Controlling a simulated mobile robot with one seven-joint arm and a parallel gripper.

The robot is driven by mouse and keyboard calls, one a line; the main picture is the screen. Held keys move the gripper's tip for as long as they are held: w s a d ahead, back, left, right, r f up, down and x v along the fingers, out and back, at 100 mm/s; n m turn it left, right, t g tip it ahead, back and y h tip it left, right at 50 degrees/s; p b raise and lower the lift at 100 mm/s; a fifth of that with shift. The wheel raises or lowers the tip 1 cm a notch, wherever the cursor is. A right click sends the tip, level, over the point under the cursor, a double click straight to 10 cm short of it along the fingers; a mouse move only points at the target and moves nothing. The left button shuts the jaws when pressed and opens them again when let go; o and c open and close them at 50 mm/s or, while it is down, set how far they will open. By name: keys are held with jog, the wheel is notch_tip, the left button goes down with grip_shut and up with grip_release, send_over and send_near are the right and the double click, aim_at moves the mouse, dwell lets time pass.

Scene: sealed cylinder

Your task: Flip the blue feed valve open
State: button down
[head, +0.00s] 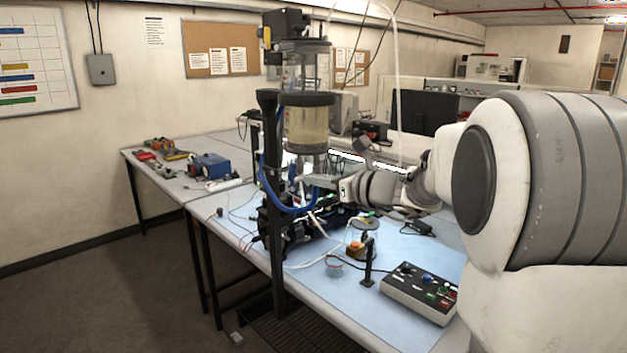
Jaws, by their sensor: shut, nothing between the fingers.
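The clear sealed cylinder (307,128) stands upright on a black post, with pale yellowish liquid in its lower part. A blue tube (283,207) loops below it and runs up towards its underside. The blue feed valve cannot be made out clearly; small blue parts show under the cylinder, close to my gripper. My gripper (311,181) reaches in from the right, just below the cylinder. Its fingers look shut and empty. Whether they touch the valve or tube cannot be told at this size.
The black post (270,180) stands at the table's front edge. Cables and dark fittings crowd the space below my gripper. Floor at left is clear.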

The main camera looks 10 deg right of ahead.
jog(key=s+d+r, duration=0.2)
jog(key=s+r, duration=0.2)
jog(key=r, duration=0.4)
jog(key=shift+s+d+r, duration=0.25)
jog(key=shift+d+r, duration=0.05)
jog(key=shift+r, duration=0.1)
